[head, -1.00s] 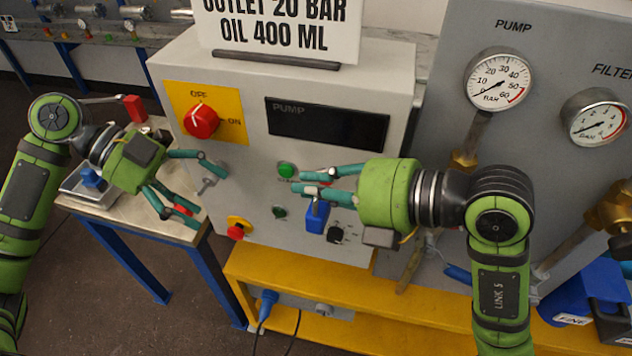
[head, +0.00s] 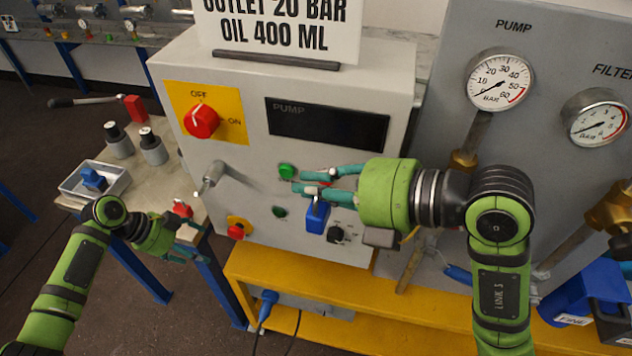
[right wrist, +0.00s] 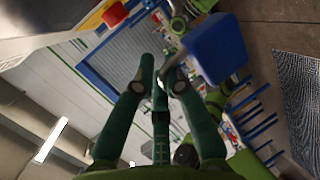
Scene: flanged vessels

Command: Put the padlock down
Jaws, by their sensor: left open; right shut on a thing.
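A blue padlock (head: 316,217) hangs from my right gripper (head: 298,182) in front of the grey pump panel (head: 230,155). Its shackle is between the closed fingers, and its body is below them. The padlock also shows large in the right wrist view (right wrist: 217,48), beside the fingertips (right wrist: 162,68). I cannot tell whether it touches the panel. My left gripper (head: 197,244) is open and empty, low at the front right edge of the side table (head: 165,183). A small red padlock-like object (head: 181,209) is on that table, just above the left fingers.
The table holds a pale tray (head: 70,188) with a blue object (head: 93,180) in it, and two grey cylinders (head: 153,147). A grey handle (head: 211,176), green button (head: 286,170) and red-yellow switch (head: 238,228) stick out of the panel. A yellow bench (head: 300,278) runs below.

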